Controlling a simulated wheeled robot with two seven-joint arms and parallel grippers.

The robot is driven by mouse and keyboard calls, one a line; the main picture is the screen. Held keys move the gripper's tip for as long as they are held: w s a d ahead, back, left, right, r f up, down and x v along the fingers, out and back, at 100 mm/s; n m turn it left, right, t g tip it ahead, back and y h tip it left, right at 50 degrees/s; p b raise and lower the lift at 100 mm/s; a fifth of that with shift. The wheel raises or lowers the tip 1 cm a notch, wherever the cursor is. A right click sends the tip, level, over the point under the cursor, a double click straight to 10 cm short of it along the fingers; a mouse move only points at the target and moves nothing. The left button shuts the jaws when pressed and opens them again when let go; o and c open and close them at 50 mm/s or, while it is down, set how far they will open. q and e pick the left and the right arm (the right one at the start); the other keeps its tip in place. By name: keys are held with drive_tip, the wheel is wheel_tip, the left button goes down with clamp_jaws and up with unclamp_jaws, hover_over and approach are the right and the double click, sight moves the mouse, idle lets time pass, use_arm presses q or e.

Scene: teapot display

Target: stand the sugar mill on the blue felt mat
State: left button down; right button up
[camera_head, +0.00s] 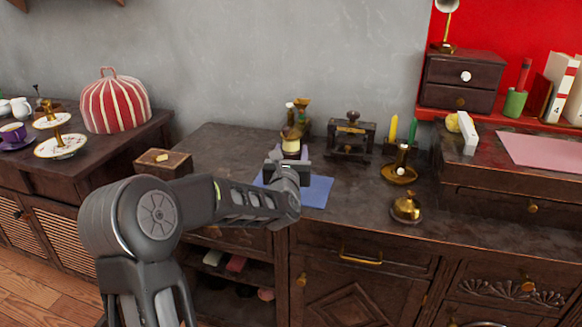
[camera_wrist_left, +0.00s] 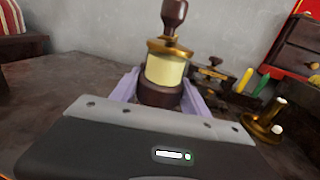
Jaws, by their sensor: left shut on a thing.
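The sugar mill (camera_wrist_left: 166,72) has a dark brown knob, a brass collar, a cream body and a dark base. It looks upright, only slightly tilted in the left wrist view. My left gripper (camera_wrist_left: 165,92) is shut on its lower part, with pale purple fingers on both sides. In the head view the mill (camera_head: 291,146) shows just beyond my left gripper (camera_head: 289,162). The blue felt mat (camera_head: 316,191) lies on the dark cabinet top, partly hidden by my left arm. Whether the mill's base touches anything is hidden. My right gripper is not in view.
Small brass-and-white items (camera_head: 302,104) show behind the mill. A dark box-like press (camera_head: 351,137), a brass candle holder (camera_head: 400,173) and a brass bell (camera_head: 406,208) stand to the right. A wooden box (camera_head: 162,163) is at left. The cabinet top between mat and bell is clear.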

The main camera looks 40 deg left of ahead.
use_arm(q)
drive_tip(key=shift+r, duration=0.1)
drive_tip(key=shift+f+b, duration=0.4)
drive_tip(key=shift+f, duration=1.45)
drive_tip(key=c, duration=0.6)
unclamp_jaws()
drive_tip(key=shift+f, duration=0.1)
drive_tip(key=shift+o, duration=0.2)
drive_tip(key=shift+s, duration=0.1)
drive_tip(key=v, duration=1.2)
drive_tip(key=shift+p, duration=0.35)
